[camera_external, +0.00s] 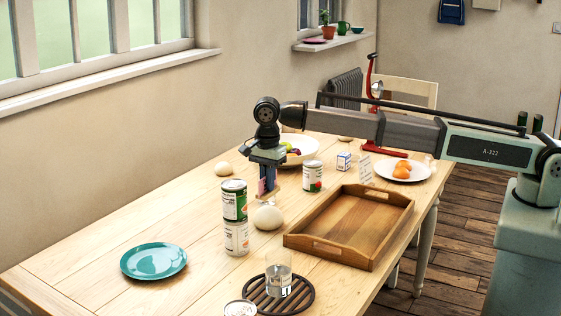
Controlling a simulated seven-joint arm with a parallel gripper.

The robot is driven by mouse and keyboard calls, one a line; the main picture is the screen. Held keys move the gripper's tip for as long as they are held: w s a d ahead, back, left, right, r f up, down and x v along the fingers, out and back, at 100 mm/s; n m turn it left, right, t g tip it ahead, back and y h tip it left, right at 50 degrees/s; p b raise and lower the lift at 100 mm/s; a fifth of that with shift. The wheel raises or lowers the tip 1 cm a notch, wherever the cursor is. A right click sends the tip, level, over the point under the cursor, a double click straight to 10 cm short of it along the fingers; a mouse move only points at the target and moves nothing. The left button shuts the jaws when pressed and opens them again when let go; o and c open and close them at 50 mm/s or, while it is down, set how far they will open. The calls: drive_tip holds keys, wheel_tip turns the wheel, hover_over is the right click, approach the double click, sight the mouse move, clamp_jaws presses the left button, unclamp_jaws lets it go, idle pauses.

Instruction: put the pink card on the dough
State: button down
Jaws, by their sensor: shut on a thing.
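My gripper (267,190) points down over the table, left of the middle of the picture. It is shut on the pink card (262,187), of which only a small pink part shows between the fingers. A round pale ball of dough (267,217) sits on the table just below the gripper in the picture. I cannot tell whether the card touches it. A similar pale lump (223,169) lies farther back by the wall.
Two stacked cans (235,220) stand close left of the dough. A wooden tray (300,240) lies to the right, with a can (312,176) behind it. A bowl (309,150) stands behind the gripper. A teal plate (153,261) lies front left. A glass (278,275) stands on a dark trivet.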

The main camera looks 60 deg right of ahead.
sight(268, 193)
drive_tip(key=shift+f, duration=1.95)
drive_tip(key=shift+f, duration=0.1)
drive_tip(key=c, duration=1.3)
unclamp_jaws()
wheel_tip(268, 193, up, 12)
drive_tip(key=shift+r, duration=0.15)
